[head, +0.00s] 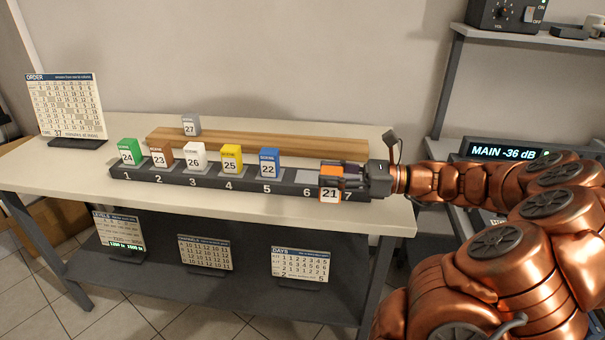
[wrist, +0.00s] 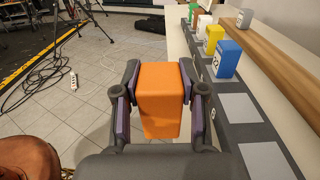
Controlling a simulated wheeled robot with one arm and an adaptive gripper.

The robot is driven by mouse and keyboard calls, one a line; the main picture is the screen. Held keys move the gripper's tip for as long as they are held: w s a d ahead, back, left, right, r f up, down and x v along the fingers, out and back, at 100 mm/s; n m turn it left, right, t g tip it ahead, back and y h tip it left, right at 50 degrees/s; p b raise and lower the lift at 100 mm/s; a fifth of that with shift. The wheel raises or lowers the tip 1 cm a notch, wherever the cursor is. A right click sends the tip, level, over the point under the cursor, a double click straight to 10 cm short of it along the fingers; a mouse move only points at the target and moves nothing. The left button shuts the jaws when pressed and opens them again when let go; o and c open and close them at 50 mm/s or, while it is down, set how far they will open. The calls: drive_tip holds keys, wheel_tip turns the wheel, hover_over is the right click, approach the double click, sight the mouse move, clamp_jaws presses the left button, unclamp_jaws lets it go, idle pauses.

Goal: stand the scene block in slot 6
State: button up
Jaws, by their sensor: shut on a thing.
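An orange scene block (head: 330,195) marked 21 is in my gripper (head: 340,178), whose jaws are shut on its sides; it also shows in the wrist view (wrist: 160,98). The block is in front of the rack's right end, over the tiled floor side in the wrist view. The dark numbered rack (head: 220,182) runs along the table. Slots 1 to 5 hold blocks: green 24 (head: 129,151), brown 23 (head: 162,154), white 26 (head: 196,156), yellow 25 (head: 231,158) and blue 22 (head: 268,162). Slots 6 and 7 look empty in the wrist view, as two bare pale pads (wrist: 240,107).
A wooden ledge (head: 270,142) runs behind the rack, with a grey block 27 (head: 191,125) by it. An order board (head: 68,108) stands at the table's left end. Several calendar boards sit on the lower shelf (head: 240,290). A display (head: 515,152) is at right.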

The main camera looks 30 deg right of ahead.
drive_tip(key=shift+w+d+r, duration=0.15)
drive_tip(key=shift+d, duration=0.1)
drive_tip(key=shift+w+d+f+p, duration=0.35)
drive_tip(key=shift+w+d+f, duration=0.45)
drive_tip(key=shift+w, duration=1.65)
drive_tip(key=shift+w+d+f+p, duration=0.3)
drive_tip(key=shift+w+d+f, duration=0.4)
drive_tip(key=shift+w, duration=1.8)
drive_tip(key=shift+w+d+f+p, duration=0.45)
drive_tip(key=shift+w+f, duration=0.55)
drive_tip(key=shift+w, duration=1.45)
drive_tip(key=shift+d, duration=0.1)
drive_tip(key=o, duration=1.2)
drive_tip(key=shift+f, duration=0.15)
